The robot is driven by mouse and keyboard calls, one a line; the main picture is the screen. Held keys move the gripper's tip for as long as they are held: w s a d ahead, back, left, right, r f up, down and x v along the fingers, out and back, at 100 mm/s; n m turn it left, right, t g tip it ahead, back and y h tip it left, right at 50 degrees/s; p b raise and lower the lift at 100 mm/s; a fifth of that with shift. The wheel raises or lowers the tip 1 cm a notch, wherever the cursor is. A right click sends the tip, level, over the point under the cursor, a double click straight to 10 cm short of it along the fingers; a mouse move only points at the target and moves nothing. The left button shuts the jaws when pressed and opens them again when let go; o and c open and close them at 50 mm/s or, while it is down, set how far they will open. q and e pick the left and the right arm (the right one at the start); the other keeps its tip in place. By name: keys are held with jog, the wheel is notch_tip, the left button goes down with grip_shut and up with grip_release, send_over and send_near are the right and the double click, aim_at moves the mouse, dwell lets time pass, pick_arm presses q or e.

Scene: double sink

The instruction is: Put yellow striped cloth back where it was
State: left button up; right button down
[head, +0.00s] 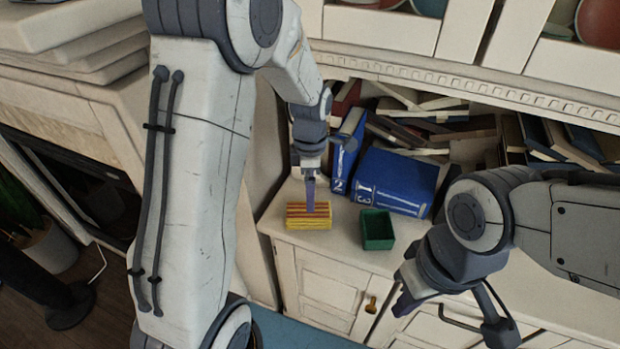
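The yellow striped cloth (308,222), a small block-like shape with red and yellow stripes, lies on the white cabinet top (341,232) near its left front corner. My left gripper (311,207) points down at it from above, with its purple fingertips at the cloth's upper face. The fingers are seen edge-on, so I cannot tell whether they touch or grip the cloth. My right gripper (402,303) is in front of the cabinet, lower right, away from the cloth. Its fingers overlap in the view, and I see nothing held in it.
A small green open box (377,230) stands right of the cloth. Blue books (395,182) stand behind, with more books piled under the shelf arch. The cabinet's front edge and doors (325,287) are below. A stretch of bare top lies between cloth and box.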

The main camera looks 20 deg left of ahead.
pick_arm(q)
jog(key=s+d+r+m, duration=0.8)
jog(key=s+d+m, duration=0.3)
jog(key=m, duration=0.4)
jog(key=s+d+m+h, duration=0.1)
jog(key=s+d+m, duration=0.1)
jog(key=s+m, duration=1.1)
jog(key=shift+d+r+m, duration=0.25)
jog(key=shift+d+m, duration=0.05)
jog(key=shift+m, duration=0.5)
